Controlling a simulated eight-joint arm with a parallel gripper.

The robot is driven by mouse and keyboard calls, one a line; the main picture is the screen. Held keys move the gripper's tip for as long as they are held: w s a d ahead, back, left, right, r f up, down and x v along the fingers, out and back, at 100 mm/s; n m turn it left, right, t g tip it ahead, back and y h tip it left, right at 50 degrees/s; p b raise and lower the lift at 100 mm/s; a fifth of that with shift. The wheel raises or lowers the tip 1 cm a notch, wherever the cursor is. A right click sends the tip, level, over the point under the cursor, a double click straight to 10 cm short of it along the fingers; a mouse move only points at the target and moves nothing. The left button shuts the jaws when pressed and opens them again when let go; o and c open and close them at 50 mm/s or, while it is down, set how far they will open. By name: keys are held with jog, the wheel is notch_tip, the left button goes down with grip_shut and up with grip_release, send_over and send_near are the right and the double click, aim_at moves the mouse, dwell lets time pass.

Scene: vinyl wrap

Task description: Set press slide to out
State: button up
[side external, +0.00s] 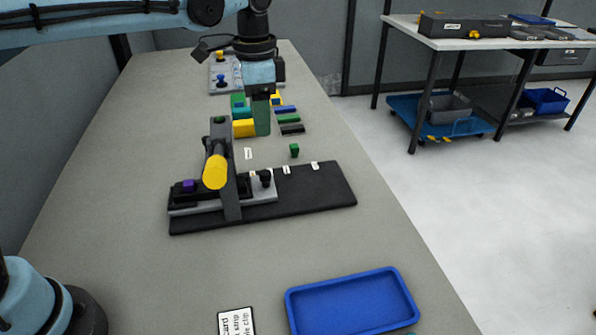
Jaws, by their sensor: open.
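The press stands on a black base plate (320,190) in the middle of the bench, with a dark upright frame and a lever ending in a yellow handle (215,172). A grey slide (262,194) with a black knob (265,177) runs through the foot of the frame. A purple piece (189,186) sits at its left end. Small white labels lie along the plate's back edge, too small to read. My gripper (262,128) points down behind the press, above the bench and apart from the slide. It is open; its green finger shows, and the view partly hides the gap.
Several coloured blocks lie behind the press, including a yellow block (243,128). A small green block (294,150) stands nearer the plate. A blue tray (350,300) and a printed card (236,322) are in front. Bench space right of the press is narrow.

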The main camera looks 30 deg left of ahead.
aim_at(265, 173)
notch_tip(265, 173, down, 13)
jog(key=shift+r, duration=0.15)
dwell(0.4)
grip_shut()
dwell(0.3)
